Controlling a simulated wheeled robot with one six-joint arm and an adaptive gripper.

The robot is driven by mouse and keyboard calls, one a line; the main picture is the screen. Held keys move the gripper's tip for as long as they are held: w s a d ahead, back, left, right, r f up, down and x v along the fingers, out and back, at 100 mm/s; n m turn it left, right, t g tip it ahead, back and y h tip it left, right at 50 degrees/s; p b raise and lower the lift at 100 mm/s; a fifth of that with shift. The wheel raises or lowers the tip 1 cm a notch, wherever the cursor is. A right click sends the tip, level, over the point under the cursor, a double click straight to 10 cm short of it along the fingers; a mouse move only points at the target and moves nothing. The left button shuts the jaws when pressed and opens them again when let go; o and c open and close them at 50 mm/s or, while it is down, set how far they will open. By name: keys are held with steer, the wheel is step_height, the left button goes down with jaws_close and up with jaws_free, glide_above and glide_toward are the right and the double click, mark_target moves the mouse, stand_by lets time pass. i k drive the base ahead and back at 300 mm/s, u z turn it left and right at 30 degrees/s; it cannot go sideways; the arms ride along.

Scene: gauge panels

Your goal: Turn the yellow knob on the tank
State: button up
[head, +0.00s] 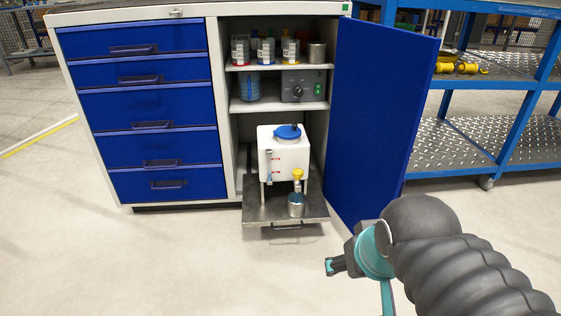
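The white tank (278,155) with a blue lid (288,133) stands on legs on a metal shelf (262,211) at the bottom of the open cabinet. The yellow knob (297,174) is at the tank's lower right front. A small metal cup (296,205) stands below the knob. My gripper (331,267) is in front of the cabinet, below and right of the tank in the picture, apart from the knob. Its fingers are small and dark and point left; I cannot tell whether they are open.
The blue cabinet door (382,115) stands open to the right of the tank. Blue drawers (145,110) are on the left. Bottles (265,50) and a grey device (303,87) sit on upper shelves. The floor in front is clear.

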mark_target(297, 173)
steer(key=k, duration=0.5)
steer(key=u, duration=0.8)
steer(key=i, duration=1.55)
steer(key=z, duration=0.85)
